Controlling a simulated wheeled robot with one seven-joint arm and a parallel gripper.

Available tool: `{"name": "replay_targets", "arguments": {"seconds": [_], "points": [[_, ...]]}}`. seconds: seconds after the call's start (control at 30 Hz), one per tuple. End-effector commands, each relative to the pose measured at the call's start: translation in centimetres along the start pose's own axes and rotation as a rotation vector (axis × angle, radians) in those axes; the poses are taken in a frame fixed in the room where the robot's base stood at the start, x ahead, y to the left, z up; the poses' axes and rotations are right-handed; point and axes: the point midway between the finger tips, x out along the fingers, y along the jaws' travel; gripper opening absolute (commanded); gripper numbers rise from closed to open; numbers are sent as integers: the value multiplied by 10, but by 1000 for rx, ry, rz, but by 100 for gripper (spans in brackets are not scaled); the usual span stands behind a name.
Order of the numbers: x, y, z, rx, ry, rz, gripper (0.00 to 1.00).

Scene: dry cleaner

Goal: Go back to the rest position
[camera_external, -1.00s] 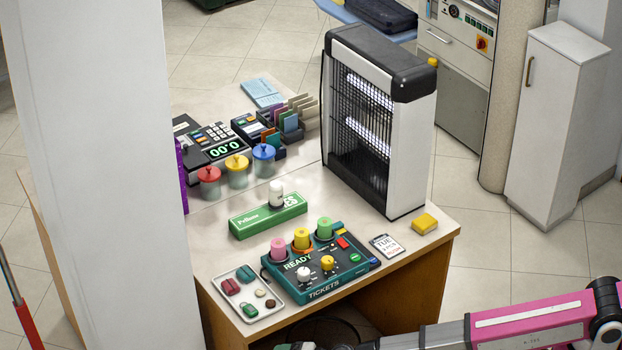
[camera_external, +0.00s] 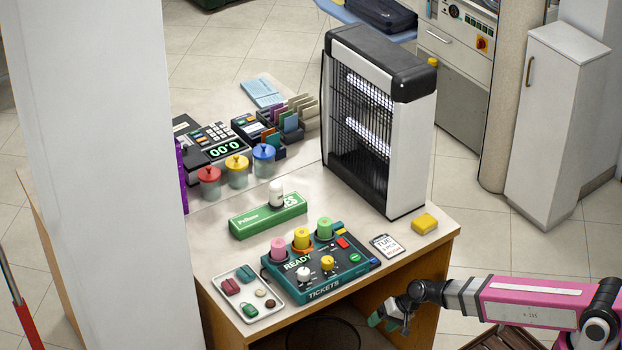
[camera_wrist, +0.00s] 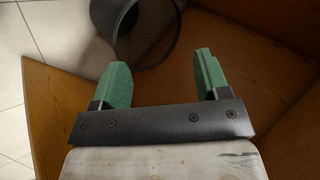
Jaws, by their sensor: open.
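My gripper (camera_external: 388,321) is in front of the counter's right front edge, below the tabletop level, at the end of my pink and grey arm. In the wrist view my gripper (camera_wrist: 158,85) shows two green fingers spread well apart with nothing between them. Behind the fingers are brown wood panels and a dark round bin (camera_wrist: 146,30). No other object of the task shows.
The counter (camera_external: 408,237) holds a ticket machine (camera_external: 327,284), a small tray (camera_external: 262,314), a green box (camera_external: 250,222), a tall lamp unit (camera_external: 408,160) and a yellow sponge (camera_external: 424,223). Tiled floor (camera_external: 480,250) is open right of the counter.

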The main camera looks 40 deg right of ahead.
Motion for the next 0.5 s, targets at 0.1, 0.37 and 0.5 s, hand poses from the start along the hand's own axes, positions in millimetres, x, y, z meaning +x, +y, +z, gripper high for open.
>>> {"name": "replay_targets", "arguments": {"seconds": [0.1,0.37,0.5], "points": [[-36,42,-20,-104,-20,117,69],[-116,135,-49,-282,-110,396,69],[-156,177,-57,-334,-169,525,69]]}}
